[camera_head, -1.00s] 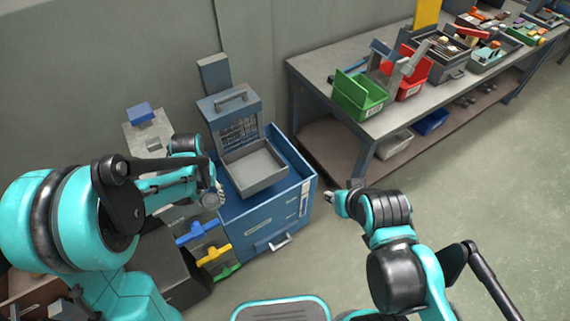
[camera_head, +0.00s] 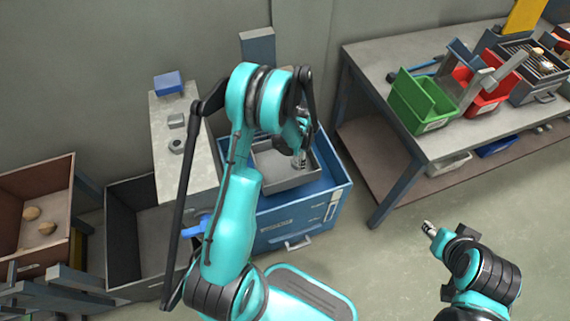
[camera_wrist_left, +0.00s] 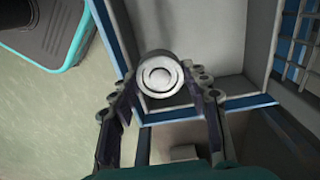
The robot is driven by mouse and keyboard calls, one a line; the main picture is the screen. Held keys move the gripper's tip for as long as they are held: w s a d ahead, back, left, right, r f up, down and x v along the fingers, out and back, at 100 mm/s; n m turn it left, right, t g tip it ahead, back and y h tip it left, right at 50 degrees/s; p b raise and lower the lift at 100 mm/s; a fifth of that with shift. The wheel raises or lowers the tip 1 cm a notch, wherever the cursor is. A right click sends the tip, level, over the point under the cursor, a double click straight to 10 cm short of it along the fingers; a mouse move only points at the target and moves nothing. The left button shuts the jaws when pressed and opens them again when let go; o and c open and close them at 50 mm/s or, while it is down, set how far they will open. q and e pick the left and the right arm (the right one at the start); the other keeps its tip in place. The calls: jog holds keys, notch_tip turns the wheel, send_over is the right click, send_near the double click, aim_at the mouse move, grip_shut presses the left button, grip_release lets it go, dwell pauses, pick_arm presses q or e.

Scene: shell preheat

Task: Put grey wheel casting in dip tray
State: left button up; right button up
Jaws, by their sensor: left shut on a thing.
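The grey wheel casting (camera_wrist_left: 160,75) is a round, light metal piece with a ringed face. In the left wrist view it sits between the fingertips of my left gripper (camera_wrist_left: 160,88), which is shut on it. In the head view my left gripper (camera_head: 300,158) is over the right part of the grey dip tray (camera_head: 272,164), on the blue cabinet. The tray's pale inside also shows in the left wrist view (camera_wrist_left: 205,35). I cannot tell the casting's exact height above the tray. My right gripper (camera_head: 431,229) is away to the right over open floor; its fingers are too small to read.
A pale bench (camera_head: 160,115) at the left holds a blue block (camera_head: 168,83) and small dark parts. A brown bin (camera_head: 30,222) with round pieces stands at far left. The workbench (camera_head: 375,75) at right holds green and red bins.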

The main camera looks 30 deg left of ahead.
pick_arm(q)
jog(key=b, duration=0.2)
send_over(284, 165)
notch_tip(284, 165, down, 4)
jog(key=shift+s+d+f, duration=0.1)
notch_tip(284, 165, down, 4)
jog(key=shift+f+b, duration=0.1)
jog(key=shift+b, duration=1)
jog(key=shift+r, duration=0.2)
jog(key=shift+f, duration=0.1)
jog(key=o, duration=1.2)
